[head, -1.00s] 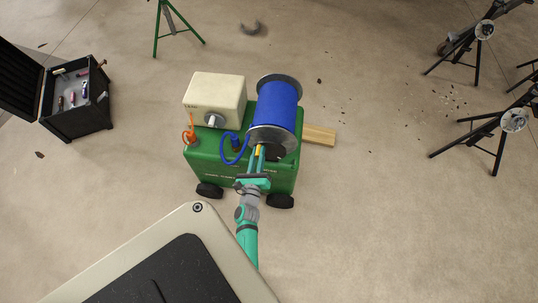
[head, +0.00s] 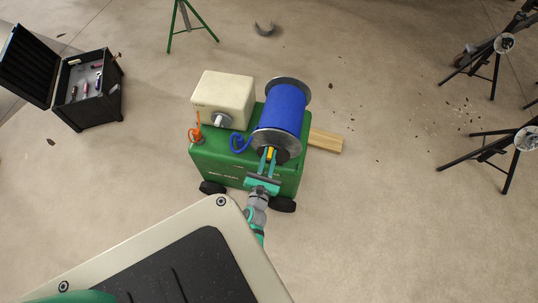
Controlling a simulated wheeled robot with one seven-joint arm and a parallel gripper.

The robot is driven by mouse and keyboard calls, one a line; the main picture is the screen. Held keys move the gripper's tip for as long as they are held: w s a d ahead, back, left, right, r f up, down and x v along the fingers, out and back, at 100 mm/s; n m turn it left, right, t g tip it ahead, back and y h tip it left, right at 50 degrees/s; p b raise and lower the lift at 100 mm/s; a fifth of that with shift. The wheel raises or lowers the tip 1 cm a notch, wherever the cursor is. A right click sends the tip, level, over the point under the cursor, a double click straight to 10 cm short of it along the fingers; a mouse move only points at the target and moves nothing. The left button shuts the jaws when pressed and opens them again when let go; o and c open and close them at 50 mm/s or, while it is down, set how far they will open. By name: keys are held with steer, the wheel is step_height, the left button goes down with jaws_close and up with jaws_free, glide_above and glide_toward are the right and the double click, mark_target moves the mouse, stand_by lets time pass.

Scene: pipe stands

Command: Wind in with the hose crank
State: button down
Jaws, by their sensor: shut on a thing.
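A blue hose reel (head: 284,108) with grey end discs sits on top of a green wheeled cart (head: 232,165). A short yellow crank handle (head: 270,154) shows at the reel's near disc. My gripper (head: 269,157) comes from below, with its teal fingers on either side of the yellow handle and shut on it. The rest of the crank is hidden behind the fingers and the disc. A blue hose loop (head: 240,143) lies on the cart top, left of the reel.
A cream box (head: 222,95) and an orange fitting (head: 196,132) are on the cart's left part. A wooden plank (head: 326,140) sticks out at its right. An open black toolbox (head: 95,90) stands at left, a green tripod (head: 185,22) behind, dark pipe stands (head: 505,150) at right.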

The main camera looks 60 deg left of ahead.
steer(key=shift+f, duration=0.1)
stand_by(0.3)
steer(key=c, duration=1.6)
jaws_free()
steer(key=shift+c, duration=0.2)
steer(key=v, duration=1)
steer(key=shift+s+d, duration=0.25)
steer(key=shift+d, duration=0.05)
